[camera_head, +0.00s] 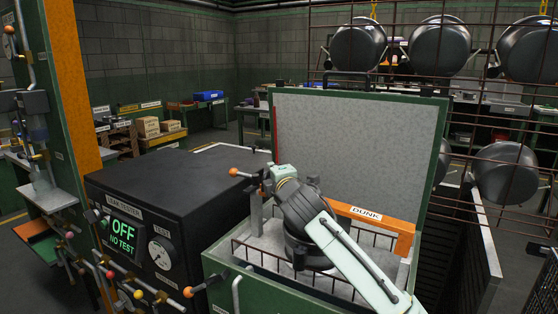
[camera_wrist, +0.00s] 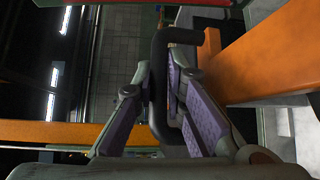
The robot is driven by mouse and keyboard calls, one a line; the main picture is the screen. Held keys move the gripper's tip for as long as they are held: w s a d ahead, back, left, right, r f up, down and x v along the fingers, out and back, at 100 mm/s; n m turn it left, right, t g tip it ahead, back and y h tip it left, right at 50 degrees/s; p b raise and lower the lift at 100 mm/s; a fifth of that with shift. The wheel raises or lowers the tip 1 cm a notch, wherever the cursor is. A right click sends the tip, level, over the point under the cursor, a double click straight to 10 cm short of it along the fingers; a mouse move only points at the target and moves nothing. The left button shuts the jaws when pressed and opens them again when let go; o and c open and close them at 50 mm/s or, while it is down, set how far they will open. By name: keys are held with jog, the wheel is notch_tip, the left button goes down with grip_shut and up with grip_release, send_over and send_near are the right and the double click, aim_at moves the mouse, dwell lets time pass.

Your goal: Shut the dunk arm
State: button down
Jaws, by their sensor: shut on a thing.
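The dunk arm (camera_head: 372,214) is an orange bar labelled DUNK. It lies across the front of an upright grey panel (camera_head: 355,125) with a green edge, above a green tank (camera_head: 240,277). In the wrist view my gripper (camera_wrist: 160,70) has its purple-padded fingers closed on a dark, bent handle (camera_wrist: 158,105), one finger on each side. The handle's upper end meets an orange part; a broad orange bar (camera_wrist: 265,60) runs along the right. In the head view my wrist stands over the tank and hides part of the bar and the grip.
A black leak tester (camera_head: 165,205) stands left of the tank, its display reading OFF, NO TEST. A lever with an orange knob (camera_head: 234,172) is close to my wrist. A wire rack (camera_head: 484,110) with several dark pots is at the right. A wire basket (camera_head: 255,250) shows at the tank's mouth.

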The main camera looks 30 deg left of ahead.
jog(key=shift+a+f, duration=0.15)
jog(key=shift+f, duration=0.15)
jog(key=c, duration=1.6)
grip_release()
jog(key=shift+c, duration=0.2)
jog(key=v, duration=1.2)
jog(key=shift+c, duration=0.3)
